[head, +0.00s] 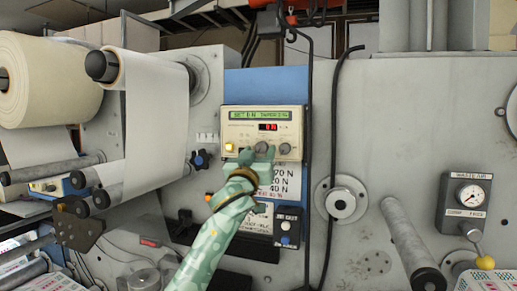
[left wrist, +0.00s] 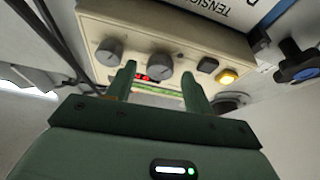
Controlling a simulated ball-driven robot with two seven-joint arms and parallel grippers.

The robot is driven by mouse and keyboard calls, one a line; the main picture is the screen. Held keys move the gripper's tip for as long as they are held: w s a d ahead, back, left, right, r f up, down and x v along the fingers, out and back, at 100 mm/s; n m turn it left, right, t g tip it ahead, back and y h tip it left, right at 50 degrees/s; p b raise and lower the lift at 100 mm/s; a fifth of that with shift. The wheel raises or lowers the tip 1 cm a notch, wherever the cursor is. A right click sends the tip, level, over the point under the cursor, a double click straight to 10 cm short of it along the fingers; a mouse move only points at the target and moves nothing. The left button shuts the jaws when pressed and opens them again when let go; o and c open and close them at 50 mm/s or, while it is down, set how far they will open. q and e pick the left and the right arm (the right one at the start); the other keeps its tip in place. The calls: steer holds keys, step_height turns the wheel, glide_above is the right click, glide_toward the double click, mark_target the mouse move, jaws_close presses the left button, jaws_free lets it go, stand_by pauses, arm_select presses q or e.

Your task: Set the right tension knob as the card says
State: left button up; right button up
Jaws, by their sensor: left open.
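The pale tension control box (head: 290,112) has a green text display and a red number display, too small to read surely. On its front sit a left knob (head: 261,147), a right knob (head: 284,148) and a yellow button (head: 229,148). In the left wrist view, turned round, the left knob (left wrist: 160,63) shows between my fingers and the right knob (left wrist: 108,50) lies outside them. My left gripper (head: 258,157) is open in front of the box, by the left knob; contact cannot be told. A white card (head: 284,182) below has lines ending in N, partly hidden by my arm.
A dark blue knob (head: 201,159) sticks out left of the box. A small switch box (head: 287,228) is below right. A black cable (head: 333,120) hangs to the right. Paper rolls (head: 45,80) fill the left. A gauge (head: 470,195) is at far right.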

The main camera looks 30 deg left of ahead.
arm_select(q)
steer(key=shift+w, duration=0.15)
steer(key=c, duration=1)
steer(key=shift+o, duration=0.2)
steer(key=m+h+p, duration=0.1)
steer(key=m, duration=0.1)
steer(key=shift+a+r+m, duration=0.1)
steer(key=shift+a+m, duration=0.05)
steer(key=shift+m, duration=0.15)
steer(key=shift+a+m+t+h+p, duration=0.1)
steer(key=shift+m+t+h+p, duration=0.35)
steer(key=shift+m, duration=0.65)
steer(key=m+h, duration=0.1)
steer(key=m, duration=0.1)
steer(key=m+h, duration=0.2)
steer(key=m, duration=0.1)
steer(key=shift+a+g, duration=0.15)
steer(key=shift+g, duration=0.2)
steer(key=shift+m+g+h, duration=0.3)
steer(key=shift+m+h, duration=0.75)
steer(key=shift+m, duration=1.15)
